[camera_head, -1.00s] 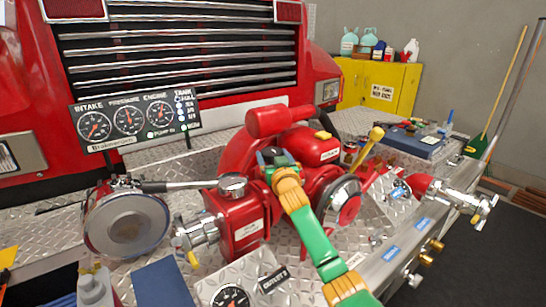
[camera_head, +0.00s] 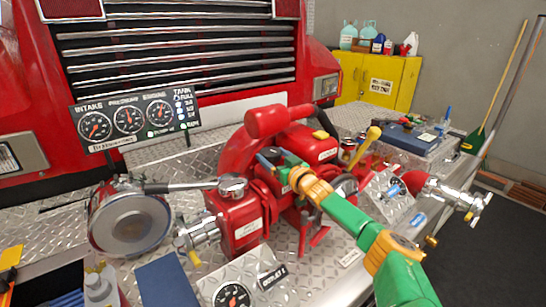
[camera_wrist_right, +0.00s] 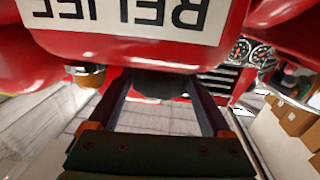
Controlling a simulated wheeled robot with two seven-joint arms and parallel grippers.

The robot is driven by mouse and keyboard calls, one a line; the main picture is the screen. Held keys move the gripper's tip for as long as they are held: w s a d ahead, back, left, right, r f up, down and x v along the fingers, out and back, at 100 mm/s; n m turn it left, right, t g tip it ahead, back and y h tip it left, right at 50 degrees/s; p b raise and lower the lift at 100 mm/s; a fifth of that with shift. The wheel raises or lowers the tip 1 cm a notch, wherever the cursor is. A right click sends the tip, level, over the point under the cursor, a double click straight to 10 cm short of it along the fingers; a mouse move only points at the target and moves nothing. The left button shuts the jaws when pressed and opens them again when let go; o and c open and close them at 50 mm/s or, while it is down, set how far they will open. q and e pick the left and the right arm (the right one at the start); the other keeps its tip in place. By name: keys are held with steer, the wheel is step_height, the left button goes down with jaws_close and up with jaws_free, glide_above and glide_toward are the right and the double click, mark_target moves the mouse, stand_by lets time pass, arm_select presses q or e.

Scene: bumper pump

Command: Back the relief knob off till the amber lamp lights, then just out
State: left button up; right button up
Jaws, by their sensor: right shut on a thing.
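My right gripper (camera_head: 270,160) reaches in from the lower right to the red pump (camera_head: 240,222) in the head view. In the right wrist view, its two fingers (camera_wrist_right: 157,92) are shut on the dark relief knob (camera_wrist_right: 153,84), below an upside-down white RELIEF label (camera_wrist_right: 125,15) on the red housing. The fingers hide the knob's sides, and its turn angle cannot be read. A small brass-amber round piece (camera_wrist_right: 88,76) sits under the housing to the left; I cannot tell whether it is the lamp or lit. My left gripper is not in view.
A gauge panel (camera_head: 137,120) stands behind the pump. A round steel cap (camera_head: 130,222) is at the left. A yellow-knobbed lever (camera_head: 373,134) and a red nozzle (camera_head: 435,188) are right of the pump. A yellow cabinet (camera_head: 378,84) stands behind.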

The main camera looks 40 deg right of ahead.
mark_target(276, 159)
steer(key=o, duration=1.2)
steer(key=shift+c, duration=0.2)
steer(key=shift+s+a+f, duration=0.2)
steer(key=shift+s+f, duration=0.05)
steer(key=shift+s, duration=0.15)
steer(key=v, duration=0.4)
steer(key=shift+s+r+b, duration=0.1)
steer(key=shift+s+b, duration=0.25)
steer(key=shift+v, duration=0.75)
steer(key=shift+r, duration=0.15)
